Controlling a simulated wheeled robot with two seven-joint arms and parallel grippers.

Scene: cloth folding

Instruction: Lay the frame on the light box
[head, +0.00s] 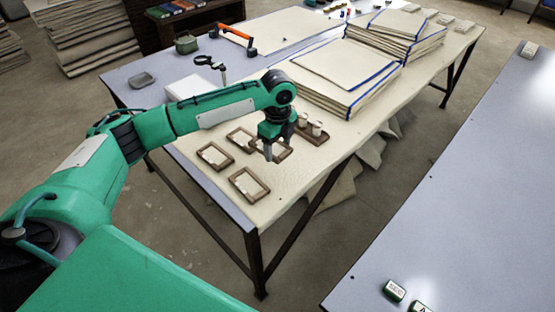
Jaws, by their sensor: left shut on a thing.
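My left gripper (268,156) points down over the near end of the cloth-covered table. It is shut on a small brown-rimmed frame (283,153), which is partly hidden by the fingers. I cannot tell whether this frame is lifted or touching the cloth. Other similar frames lie flat nearby: one at the front (249,185), one to the left (214,156) and one behind (240,137). A white box (188,84), possibly the light box, stands behind my left forearm and is partly hidden by it. My right gripper is out of view.
A brown tray (312,132) with small white pots sits just right of the gripper. Stacks of blue-edged cloth (345,75) fill the table farther back. A magnifier stand (222,72) and a grey dish (142,80) are beyond the arm. Another table (470,180) is mostly bare.

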